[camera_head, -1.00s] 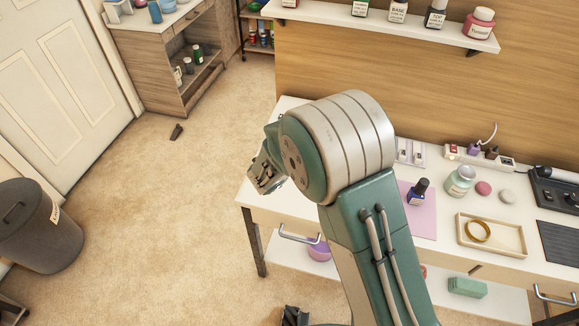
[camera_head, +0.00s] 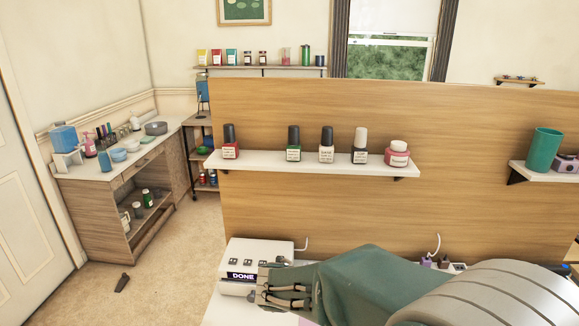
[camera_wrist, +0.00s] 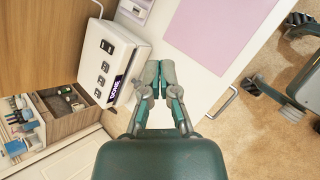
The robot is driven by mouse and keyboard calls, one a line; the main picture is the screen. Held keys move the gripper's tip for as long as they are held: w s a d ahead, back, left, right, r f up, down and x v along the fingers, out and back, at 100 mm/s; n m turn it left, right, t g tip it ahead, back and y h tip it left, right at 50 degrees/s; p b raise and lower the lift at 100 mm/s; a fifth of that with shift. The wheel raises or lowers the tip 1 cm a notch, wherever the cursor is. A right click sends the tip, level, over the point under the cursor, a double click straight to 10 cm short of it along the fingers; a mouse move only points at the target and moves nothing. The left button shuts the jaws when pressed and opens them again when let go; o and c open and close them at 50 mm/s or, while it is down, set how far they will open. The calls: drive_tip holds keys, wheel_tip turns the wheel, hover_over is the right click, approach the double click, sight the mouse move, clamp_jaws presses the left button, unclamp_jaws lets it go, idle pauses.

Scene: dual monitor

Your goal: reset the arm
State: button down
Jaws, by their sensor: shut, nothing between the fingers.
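My arm (camera_head: 370,282) lies low across the bottom of the head view, reaching left over the desk. My gripper (camera_wrist: 160,70) is shut and empty in the wrist view, its two fingertips together above the white desk top (camera_wrist: 190,62). A white box labelled DONE (camera_head: 256,263) stands just beyond the arm in the head view. It also shows to the left of the fingers in the wrist view (camera_wrist: 124,55). Whether the gripper is clear of the box by much, I cannot tell. In the head view, the arm covers much of the desk.
A white shelf (camera_head: 318,166) with several bottles hangs on the wooden partition (camera_head: 450,130) behind the desk. A pink mat (camera_wrist: 212,28) lies on the desk. A drawer handle (camera_wrist: 228,104) sticks out at its front. A wooden cabinet (camera_head: 105,205) stands left, with open carpet (camera_head: 165,265) before it.

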drive_tip(key=s+d+r+m+g, duration=0.2)
drive_tip(key=s+d+r+m, duration=0.6)
drive_tip(key=s+d+m, duration=0.35)
drive_tip(key=s+r+m+y, duration=0.2)
drive_tip(key=s+m+y, duration=0.1)
drive_tip(key=s+m, duration=0.7)
drive_tip(key=shift+s+r+y, duration=0.25)
drive_tip(key=shift+s+y, duration=0.15)
drive_tip(key=shift+s, duration=0.45)
drive_tip(key=shift+m, duration=0.25)
